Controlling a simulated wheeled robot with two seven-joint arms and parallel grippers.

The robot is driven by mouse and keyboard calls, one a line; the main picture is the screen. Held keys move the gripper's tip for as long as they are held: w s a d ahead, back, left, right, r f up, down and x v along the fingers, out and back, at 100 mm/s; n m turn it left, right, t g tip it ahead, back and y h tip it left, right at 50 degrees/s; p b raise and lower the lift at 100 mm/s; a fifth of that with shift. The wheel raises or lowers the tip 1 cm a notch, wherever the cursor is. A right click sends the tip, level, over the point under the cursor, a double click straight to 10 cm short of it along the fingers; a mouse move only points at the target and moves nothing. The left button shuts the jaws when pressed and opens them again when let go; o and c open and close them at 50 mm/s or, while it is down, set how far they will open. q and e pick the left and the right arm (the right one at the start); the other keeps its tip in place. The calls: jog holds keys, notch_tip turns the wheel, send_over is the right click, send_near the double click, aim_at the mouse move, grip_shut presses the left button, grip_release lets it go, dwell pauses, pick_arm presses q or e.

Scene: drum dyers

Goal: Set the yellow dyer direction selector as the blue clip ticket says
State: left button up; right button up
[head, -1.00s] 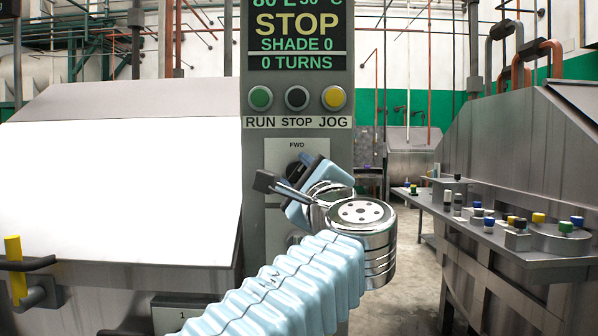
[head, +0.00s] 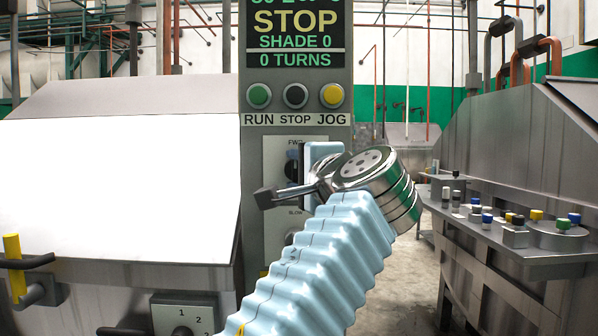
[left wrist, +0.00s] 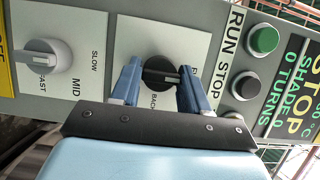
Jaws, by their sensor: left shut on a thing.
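The direction selector is a black knob on a white plate (head: 281,157) marked FWD at its top in the head view. In the left wrist view the selector knob (left wrist: 160,73) sits between both fingers, with BACK lettering beside it. My left gripper (left wrist: 160,88) is shut on this knob. In the head view my left gripper (head: 300,175) covers part of the plate. Its fingers hide most of the knob, and I cannot tell exactly which way it points. The blue clip ticket is not visible. My right gripper is not in view.
Green, black and yellow buttons (head: 295,95) sit above the plate under a display (head: 295,42) reading STOP. A grey SLOW/MID/FAST knob (left wrist: 42,58) is next to it. A bench (head: 510,255) with small coloured-lid jars stands right. A yellow-handled lever (head: 13,262) is at left.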

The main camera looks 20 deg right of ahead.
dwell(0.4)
pick_arm(q)
jog(key=o, duration=1)
jog(key=shift+c, duration=0.2)
jog(key=shift+s, duration=0.1)
jog(key=s+d+b, duration=0.1)
jog(key=s+b, duration=0.1)
jog(key=s, duration=1.1)
jog(key=shift+s+d+b, duration=0.25)
jog(key=shift+b, duration=0.15)
